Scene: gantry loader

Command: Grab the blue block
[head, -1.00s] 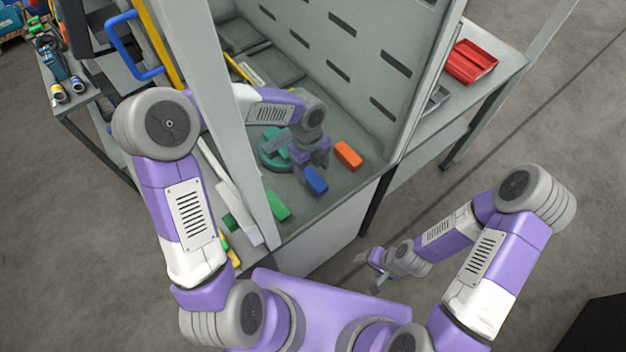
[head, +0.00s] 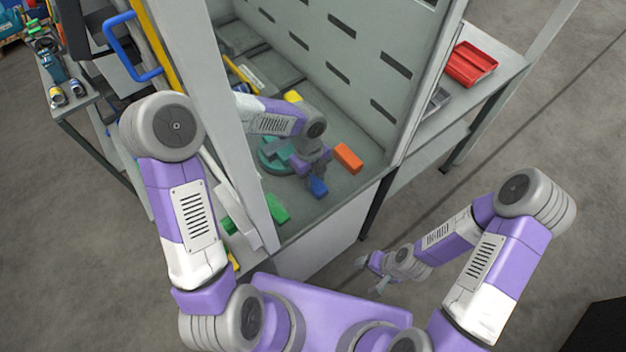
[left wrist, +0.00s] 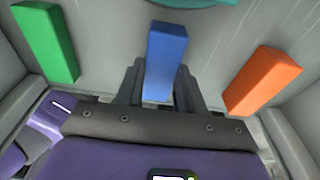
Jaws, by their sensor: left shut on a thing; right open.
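The blue block (head: 318,187) is on the floor of the grey machine bay, near its front edge. In the left wrist view the blue block (left wrist: 166,60) stands between the two fingers of my left gripper (left wrist: 160,88). My left gripper (head: 317,176) reaches down into the bay from above and is shut on the blue block, hiding part of it in the head view. My right gripper (head: 378,287) is open and empty, low over the floor outside the bay.
An orange block (head: 348,158) lies right of my left gripper, a green block (head: 278,208) to its left. A round green-teal piece (head: 272,153) sits behind it. A grey post (head: 228,110) stands close to my left arm. A red tray (head: 470,63) lies on the side table.

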